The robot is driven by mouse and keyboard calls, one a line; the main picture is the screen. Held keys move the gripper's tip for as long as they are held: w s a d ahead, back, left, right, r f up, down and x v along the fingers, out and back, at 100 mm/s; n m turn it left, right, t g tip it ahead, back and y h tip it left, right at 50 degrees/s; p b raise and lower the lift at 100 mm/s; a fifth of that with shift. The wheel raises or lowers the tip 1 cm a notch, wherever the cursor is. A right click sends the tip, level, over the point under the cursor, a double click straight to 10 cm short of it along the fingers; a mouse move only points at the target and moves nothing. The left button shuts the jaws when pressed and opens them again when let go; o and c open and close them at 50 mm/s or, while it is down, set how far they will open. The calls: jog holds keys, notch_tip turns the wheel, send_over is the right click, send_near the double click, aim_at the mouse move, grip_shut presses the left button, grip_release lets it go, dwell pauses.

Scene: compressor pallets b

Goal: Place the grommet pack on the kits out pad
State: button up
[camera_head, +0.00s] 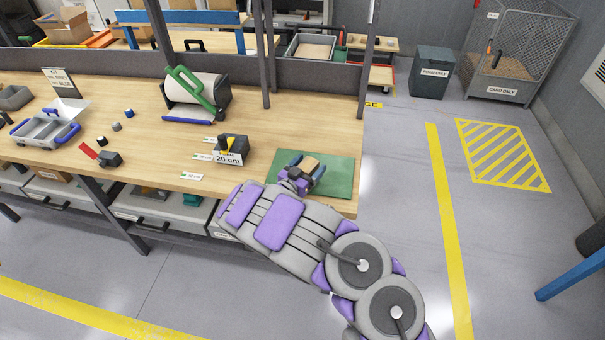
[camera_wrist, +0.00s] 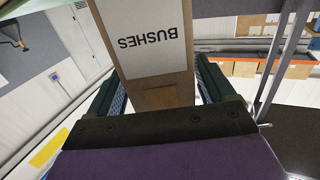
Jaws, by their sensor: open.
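A brown cardboard box (camera_wrist: 163,95) with a white label reading BUSHES, upside down in the picture, fills the middle of the wrist view. It stands between the two dark green fingers of my gripper (camera_wrist: 160,82). The fingers are open on either side of the box; whether they touch it I cannot tell. In the head view the box (camera_head: 309,166) shows small between the fingers of my gripper (camera_head: 304,175), over the green mat (camera_head: 338,176) at the right end of the bench. No label on the mat is legible. Whether the box rests on it is hidden.
Left on the wooden bench (camera_head: 130,135) stand a block marked 20 cm (camera_head: 231,151), a roll holder with a green handle (camera_head: 197,95) and a grey tray (camera_head: 45,130). A grey bin (camera_head: 433,72) and wire cage (camera_head: 515,50) stand behind.

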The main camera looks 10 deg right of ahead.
jog(key=p+v, duration=0.2)
jog(key=v, duration=0.9)
jog(key=w+r+n+g+y, duration=0.1)
jog(key=w+r+y, duration=0.4)
jog(key=w+r, duration=0.15)
jog(key=s+r+n+g+y, duration=0.2)
jog(key=s+r+g+y, duration=0.1)
jog(key=s+r+y, duration=0.35)
jog(key=s+d+r+n+g, duration=0.1)
jog(key=s+d+r+g, duration=0.1)
jog(key=s, duration=1.2)
jog(key=s+d+r+n+g, duration=0.2)
jog(key=s+d+r+g, duration=0.1)
jog(key=s, duration=1.2)
jog(key=s+d+r+n+g, duration=0.2)
jog(key=s+d+g, duration=0.3)
jog(key=s, duration=0.9)
jog(key=shift+s+r+g, duration=0.3)
jog(key=shift+g, duration=0.2)
